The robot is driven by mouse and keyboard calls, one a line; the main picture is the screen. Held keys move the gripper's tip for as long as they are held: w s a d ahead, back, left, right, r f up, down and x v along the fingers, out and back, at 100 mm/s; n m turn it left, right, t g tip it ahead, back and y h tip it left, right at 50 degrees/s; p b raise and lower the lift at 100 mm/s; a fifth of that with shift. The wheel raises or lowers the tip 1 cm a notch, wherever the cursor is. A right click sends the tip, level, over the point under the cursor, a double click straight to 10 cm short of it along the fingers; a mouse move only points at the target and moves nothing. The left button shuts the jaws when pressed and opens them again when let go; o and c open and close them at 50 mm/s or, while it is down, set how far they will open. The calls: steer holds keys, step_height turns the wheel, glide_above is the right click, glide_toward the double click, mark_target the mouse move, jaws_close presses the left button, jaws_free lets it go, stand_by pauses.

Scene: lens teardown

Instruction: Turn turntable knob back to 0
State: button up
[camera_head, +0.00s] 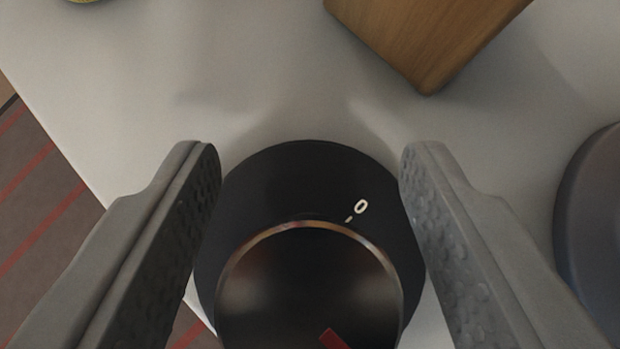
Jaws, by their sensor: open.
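The turntable knob (300,285) is a dark, glossy round knob on a wider black round base (285,185), at the bottom middle of the view. A white 0 with a small tick is printed on the base, up and right of the knob. A red pointer mark shows on the knob's top near the bottom edge; the rest of the knob is cut off below. My gripper (310,165) is open. Its two grey bumpy fingers stand on the left and right of the base, with the knob between them and a gap to it on each side.
The pale table top (250,60) is bare above the base. A wooden block (425,35) stands at the top right. A dark round object (595,230) is at the right edge. A yellowish thing shows at the top left. The table's edge runs down the left, over a red-striped floor (40,200).

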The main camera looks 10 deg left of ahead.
steer(key=c, duration=1)
steer(key=shift+o, duration=0.2)
steer(key=shift+s+a+n+g+y, duration=0.15)
steer(key=shift+n+g+y, duration=0.45)
steer(key=shift+n+y, duration=1.3)
steer(key=shift+a+n+g+y, duration=0.15)
steer(key=shift+n+g+y, duration=0.4)
steer(key=shift+n, duration=0.95)
steer(key=n+g+y, duration=0.1)
steer(key=n, duration=0.1)
steer(key=n+g+y, duration=0.1)
steer(key=n, duration=0.1)
steer(key=shift+s+a, duration=0.1)
steer(key=shift+s, duration=0.05)
steer(key=shift+s+a+n+g+y, duration=0.15)
steer(key=shift+n+g+y, duration=0.1)
steer(key=shift+n+g, duration=0.65)
steer(key=shift+s+d+n+g+y, duration=0.1)
steer(key=shift+n+g+y, duration=0.1)
steer(key=shift+n+g, duration=0.65)
steer(key=shift+a+n, duration=0.1)
steer(key=shift+n, duration=0.25)
steer(key=o, duration=1)
steer(key=shift+c, duration=0.2)
